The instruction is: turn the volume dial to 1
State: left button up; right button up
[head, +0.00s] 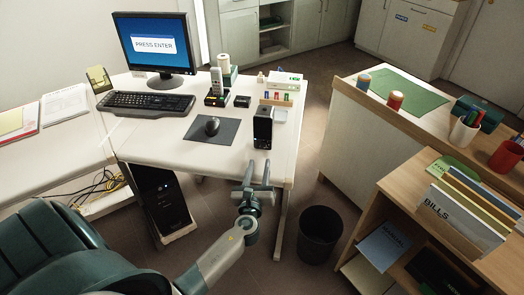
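A small black speaker-like box (263,128) stands upright near the right front edge of the white desk (165,145). It is the likely place of the volume dial, but the dial and its markings are too small to make out. Whether a fingertip touches the box cannot be told. My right gripper is out of view.
On the desk are a monitor (155,44), a keyboard (146,104), a mouse (212,126) on a dark mat, and a phone (216,88). A wooden shelf unit (420,195) is at the right.

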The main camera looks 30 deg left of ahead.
aim_at(263, 147)
pick_arm(q)
jog(key=x, duration=0.6)
jog(key=shift+w+a, duration=0.15)
jog(key=shift+w, duration=0.1)
jog(key=shift+w+a, duration=0.2)
jog(key=shift+w, duration=0.25)
grip_shut()
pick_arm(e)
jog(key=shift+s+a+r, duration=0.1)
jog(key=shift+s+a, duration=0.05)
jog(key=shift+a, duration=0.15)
